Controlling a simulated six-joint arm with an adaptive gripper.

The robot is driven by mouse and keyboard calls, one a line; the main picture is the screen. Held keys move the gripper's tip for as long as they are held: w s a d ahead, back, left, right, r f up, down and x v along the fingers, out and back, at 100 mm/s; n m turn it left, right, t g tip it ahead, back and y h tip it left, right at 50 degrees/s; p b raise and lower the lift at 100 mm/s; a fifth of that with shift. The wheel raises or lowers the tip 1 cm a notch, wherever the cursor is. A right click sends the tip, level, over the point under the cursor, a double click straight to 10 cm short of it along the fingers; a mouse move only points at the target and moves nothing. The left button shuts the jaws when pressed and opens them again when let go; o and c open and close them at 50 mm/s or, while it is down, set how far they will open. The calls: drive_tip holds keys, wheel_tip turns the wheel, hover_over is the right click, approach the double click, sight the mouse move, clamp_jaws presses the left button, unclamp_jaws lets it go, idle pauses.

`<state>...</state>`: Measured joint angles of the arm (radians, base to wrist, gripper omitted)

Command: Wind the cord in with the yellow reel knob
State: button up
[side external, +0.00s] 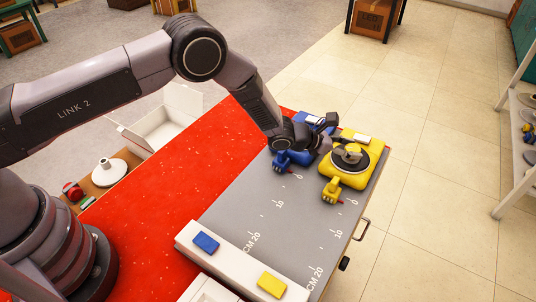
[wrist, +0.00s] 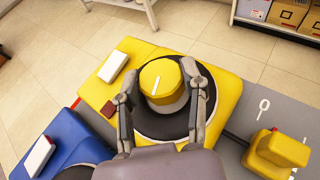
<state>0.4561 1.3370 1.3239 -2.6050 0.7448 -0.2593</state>
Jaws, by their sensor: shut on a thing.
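The yellow reel unit (side external: 345,179) sits at the far right end of the grey scaled board (side external: 268,212). In the wrist view its yellow knob (wrist: 160,80) with a white mark stands on a black disc (wrist: 153,124). My gripper (wrist: 165,98) is shut on the knob, one finger on each side. The gripper hides part of the knob in the side view. A small yellow block (wrist: 275,152), part of the cord guide or its end, stands just in front of the reel unit.
A blue reel unit (side external: 294,157) stands close to the left of the yellow one. A white bar with a blue block (side external: 206,242) and a yellow block (side external: 271,284) crosses the board's near end. A white open box (side external: 160,125) lies beyond the red surface (side external: 165,188).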

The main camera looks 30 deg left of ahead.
drive_tip(key=shift+w+m+g+h, duration=0.15)
drive_tip(key=shift+m+g+h, duration=1.05)
drive_tip(key=shift+m+g, duration=0.85)
drive_tip(key=o, duration=1.1)
drive_tip(key=shift+o, duration=0.2)
drive_tip(key=v, duration=1.2)
